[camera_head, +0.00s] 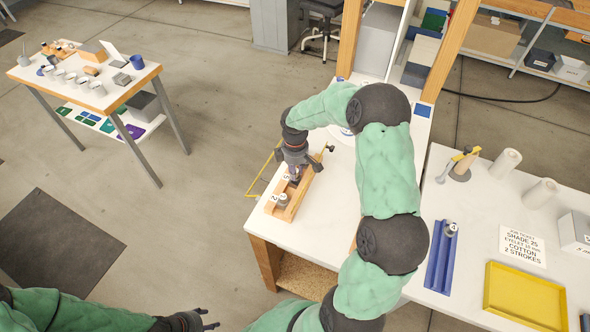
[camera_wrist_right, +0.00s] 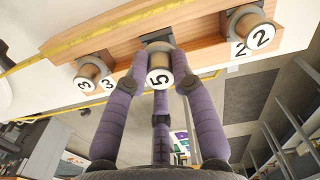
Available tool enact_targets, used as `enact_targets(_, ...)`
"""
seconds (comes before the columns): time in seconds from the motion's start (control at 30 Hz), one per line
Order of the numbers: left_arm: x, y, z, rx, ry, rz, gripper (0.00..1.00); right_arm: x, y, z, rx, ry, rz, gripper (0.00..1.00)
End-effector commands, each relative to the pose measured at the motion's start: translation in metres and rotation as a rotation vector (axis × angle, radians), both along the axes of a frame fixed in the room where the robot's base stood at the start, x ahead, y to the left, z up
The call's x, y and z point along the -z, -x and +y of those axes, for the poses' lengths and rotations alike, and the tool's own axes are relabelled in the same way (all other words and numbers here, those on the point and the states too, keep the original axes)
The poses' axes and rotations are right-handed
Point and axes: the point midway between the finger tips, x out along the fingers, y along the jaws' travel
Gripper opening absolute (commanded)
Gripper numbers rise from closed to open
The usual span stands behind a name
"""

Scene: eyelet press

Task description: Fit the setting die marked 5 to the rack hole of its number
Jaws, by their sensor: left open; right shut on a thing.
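The setting die marked 5 (camera_wrist_right: 158,78) is held between the purple fingers of my right gripper (camera_wrist_right: 160,85), its numbered face toward the wrist camera. Its far end is close against the wooden rack (camera_wrist_right: 195,32); I cannot tell how deep it sits. In the rack, a die marked 3 (camera_wrist_right: 85,82) stands beside a printed 3, and a die marked 2 (camera_wrist_right: 258,35) beside a printed 2. In the head view the rack (camera_head: 283,212) lies near the table's left edge, with my right gripper (camera_head: 293,176) over it. My left gripper (camera_head: 207,322) is open and empty, low over the floor.
A blue grooved holder (camera_head: 437,262) with a small die (camera_head: 450,229) on it, a yellow tray (camera_head: 522,297) and a printed card (camera_head: 522,246) are on the right bench. A yellow bar (camera_head: 262,175) runs along the table's left edge. A side table (camera_head: 100,100) stands at far left.

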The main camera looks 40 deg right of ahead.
Motion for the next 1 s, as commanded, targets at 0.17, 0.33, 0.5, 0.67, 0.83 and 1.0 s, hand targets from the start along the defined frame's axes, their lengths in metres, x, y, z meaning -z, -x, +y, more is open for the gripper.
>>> enact_targets(0.17,0.001,0.0,0.0,0.0,0.0,0.0,0.51,0.002,0.0,0.0,0.0,0.0,0.0,0.0)
enact_targets(0.33,0.003,0.0,0.0,0.0,0.0,0.0,0.51,0.005,0.0,0.0,0.0,0.0,0.0,0.0)
enact_targets(0.5,0.005,0.0,0.0,0.0,0.0,0.0,0.51,0.008,0.0,0.0,0.0,0.0,0.0,0.0)
enact_targets(0.67,0.007,0.0,0.0,0.0,0.0,0.0,0.51,0.011,0.0,0.0,0.0,0.0,0.0,0.0)
enact_targets(0.83,0.009,0.0,0.0,0.0,0.0,0.0,0.51,0.014,0.0,0.0,0.0,0.0,0.0,0.0)
enact_targets(1.0,0.01,0.0,0.0,0.0,0.0,0.0,0.51,0.016,0.0,0.0,0.0,0.0,0.0,0.0)
